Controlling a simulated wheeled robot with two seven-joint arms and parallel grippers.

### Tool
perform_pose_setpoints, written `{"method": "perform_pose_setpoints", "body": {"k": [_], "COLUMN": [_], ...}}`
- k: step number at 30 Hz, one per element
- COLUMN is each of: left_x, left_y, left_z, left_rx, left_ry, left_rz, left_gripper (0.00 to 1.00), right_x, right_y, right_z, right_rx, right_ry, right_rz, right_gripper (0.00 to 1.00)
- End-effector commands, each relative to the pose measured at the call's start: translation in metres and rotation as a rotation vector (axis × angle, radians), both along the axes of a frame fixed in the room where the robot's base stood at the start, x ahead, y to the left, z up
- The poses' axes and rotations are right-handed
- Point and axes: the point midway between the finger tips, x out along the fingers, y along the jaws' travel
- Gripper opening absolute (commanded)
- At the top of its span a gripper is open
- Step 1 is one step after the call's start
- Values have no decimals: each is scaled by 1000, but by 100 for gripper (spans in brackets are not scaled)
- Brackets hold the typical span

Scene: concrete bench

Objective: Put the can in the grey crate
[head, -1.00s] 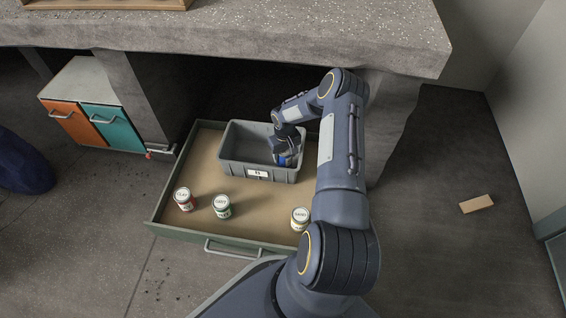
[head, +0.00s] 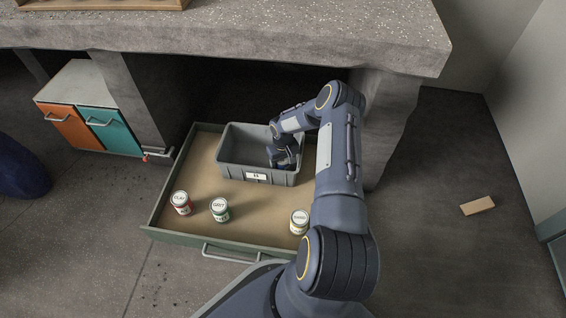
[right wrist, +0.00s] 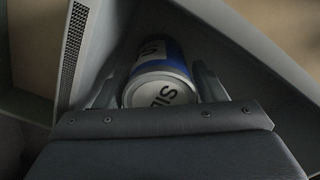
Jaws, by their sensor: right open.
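The grey crate (head: 232,171) stands in the open drawer, with a white label on its front wall. My right gripper (head: 283,158) reaches down inside the crate's right part. In the right wrist view the blue and white can (right wrist: 160,84) is between the open fingers, its pale lettered end facing the camera, with crate walls around it. I cannot tell whether the can touches the crate's floor. In the head view the can is hidden by my gripper and arm. My left gripper is not in view.
The drawer (head: 190,230) also holds a red-labelled jar (head: 181,203), a green-labelled jar (head: 220,210) and a pale-labelled jar (head: 299,222) in front of the crate. The concrete bench (head: 250,38) overhangs the drawer's back. A wooden block (head: 477,205) lies on the floor at right.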

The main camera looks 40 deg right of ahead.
Motion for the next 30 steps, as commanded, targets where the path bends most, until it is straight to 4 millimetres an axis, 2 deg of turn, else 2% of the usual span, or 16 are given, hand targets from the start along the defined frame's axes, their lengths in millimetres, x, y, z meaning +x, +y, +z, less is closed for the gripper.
{"method": "perform_pose_setpoints", "body": {"k": [2,12,15,19,30], "left_x": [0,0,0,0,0], "left_y": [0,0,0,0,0], "left_z": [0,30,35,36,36], "left_rx": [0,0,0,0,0], "left_ry": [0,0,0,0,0], "left_rz": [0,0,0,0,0], "left_gripper": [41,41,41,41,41], "right_x": [0,0,0,0,0], "right_y": [-1,0,0,0,0], "right_z": [4,61,72,78,77], "right_rx": [-1,-1,-1,0,0], "right_ry": [-1,-1,-1,0,0], "right_rz": [0,1,1,0,0], "right_gripper": [64,64,64,64,64]}}
